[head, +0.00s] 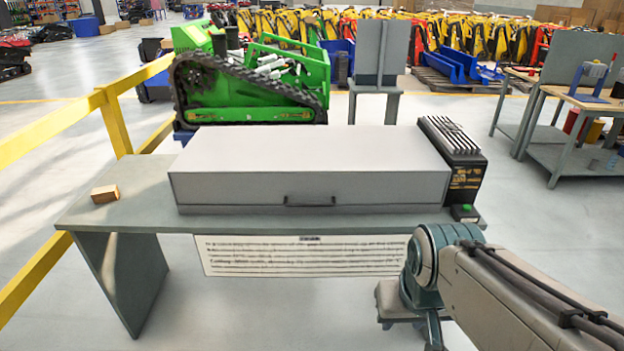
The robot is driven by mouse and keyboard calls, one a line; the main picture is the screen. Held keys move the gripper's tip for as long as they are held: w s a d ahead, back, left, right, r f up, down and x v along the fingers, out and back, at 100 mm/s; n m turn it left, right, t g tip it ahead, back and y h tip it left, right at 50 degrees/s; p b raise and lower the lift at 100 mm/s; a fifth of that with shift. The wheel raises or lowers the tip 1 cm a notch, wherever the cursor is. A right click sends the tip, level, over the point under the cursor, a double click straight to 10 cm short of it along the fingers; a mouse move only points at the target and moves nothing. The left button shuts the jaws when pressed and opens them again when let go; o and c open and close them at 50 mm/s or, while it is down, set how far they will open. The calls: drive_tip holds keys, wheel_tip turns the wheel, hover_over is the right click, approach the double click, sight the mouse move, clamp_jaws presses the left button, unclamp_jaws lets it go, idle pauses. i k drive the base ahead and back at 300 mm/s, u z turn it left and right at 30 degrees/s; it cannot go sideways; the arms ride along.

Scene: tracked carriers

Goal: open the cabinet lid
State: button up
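The cabinet (310,190) is a long, low grey box on a grey-green table. Its lid (300,145) lies flat and looks closed. A dark bar handle (310,201) sits on the front face near the middle. My arm comes in from the lower right, with its wrist in front of the table's right end, apart from the cabinet and handle. My gripper (434,334) is at the bottom of the wrist, partly hidden and cut by the picture edge. Its fingers do not show clearly, and I see nothing held.
A dark finned unit (455,150) stands against the cabinet's right end, with a small green-topped box (464,213) before it. A small wooden block (105,194) lies on the table (130,215) at left. A yellow rail (50,125) runs along the left. Floor in front is clear.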

sight(290, 166)
drive_tip(key=u, duration=0.4)
drive_tip(key=k, duration=0.45)
drive_tip(key=u, duration=0.95)
drive_tip(key=i, duration=0.85)
drive_tip(key=z, duration=1.1)
drive_tip(key=i, duration=0.3)
drive_tip(key=z, duration=0.25)
